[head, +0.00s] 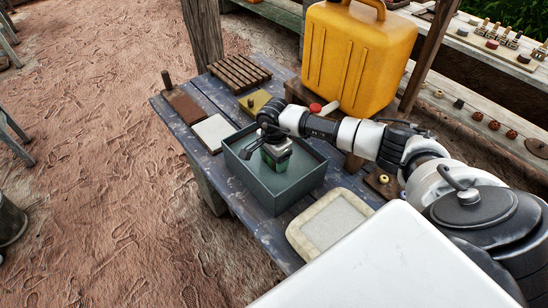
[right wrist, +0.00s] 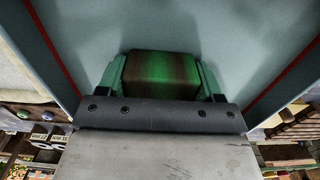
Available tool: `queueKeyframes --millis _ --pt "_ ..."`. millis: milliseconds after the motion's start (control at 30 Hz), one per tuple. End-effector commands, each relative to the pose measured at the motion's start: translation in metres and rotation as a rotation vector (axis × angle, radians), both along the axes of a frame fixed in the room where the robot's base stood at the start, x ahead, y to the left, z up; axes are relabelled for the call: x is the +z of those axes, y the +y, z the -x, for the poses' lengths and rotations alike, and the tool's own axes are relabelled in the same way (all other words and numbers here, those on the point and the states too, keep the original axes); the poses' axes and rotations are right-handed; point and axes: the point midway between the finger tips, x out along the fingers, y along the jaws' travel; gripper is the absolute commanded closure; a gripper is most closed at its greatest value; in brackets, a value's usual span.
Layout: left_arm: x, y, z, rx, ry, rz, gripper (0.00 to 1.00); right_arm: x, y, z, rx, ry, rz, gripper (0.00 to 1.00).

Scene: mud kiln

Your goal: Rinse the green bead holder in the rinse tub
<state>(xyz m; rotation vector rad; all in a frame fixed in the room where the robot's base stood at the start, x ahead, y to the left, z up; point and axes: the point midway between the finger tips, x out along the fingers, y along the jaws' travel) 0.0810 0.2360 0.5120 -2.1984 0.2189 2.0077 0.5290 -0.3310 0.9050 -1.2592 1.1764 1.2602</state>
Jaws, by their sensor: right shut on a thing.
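My right gripper (head: 274,148) reaches down into the grey-green rinse tub (head: 290,196) on the table. It is shut on the green bead holder (head: 277,163), which is inside the tub walls. In the right wrist view the bead holder (right wrist: 160,74) sits between the two fingers, its face green with brown streaks. The pale tub floor shows beyond it. I cannot tell whether the holder touches the tub floor. My left gripper is not in view.
A yellow jerrycan (head: 355,62) stands behind the tub. A slatted wooden rack (head: 240,72), a white pad (head: 214,132) and a brown board (head: 186,104) lie at the table's far left. A pale-rimmed tray (head: 328,222) lies right in front of the tub.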

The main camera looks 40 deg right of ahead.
Motion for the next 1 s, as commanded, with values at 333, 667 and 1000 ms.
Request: queueKeyframes --millis 333,667,1000 --pt "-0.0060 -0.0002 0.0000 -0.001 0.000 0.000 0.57 -0.0041 0.0002 -0.0003 0.000 -0.001 0.000 0.56" --pt "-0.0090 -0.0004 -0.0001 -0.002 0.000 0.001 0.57 -0.0058 0.0003 -0.0001 0.000 -0.001 0.000 0.56" --pt "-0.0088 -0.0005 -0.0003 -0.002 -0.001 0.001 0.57 -0.0050 0.0001 -0.0002 0.000 -0.001 0.000 0.56"
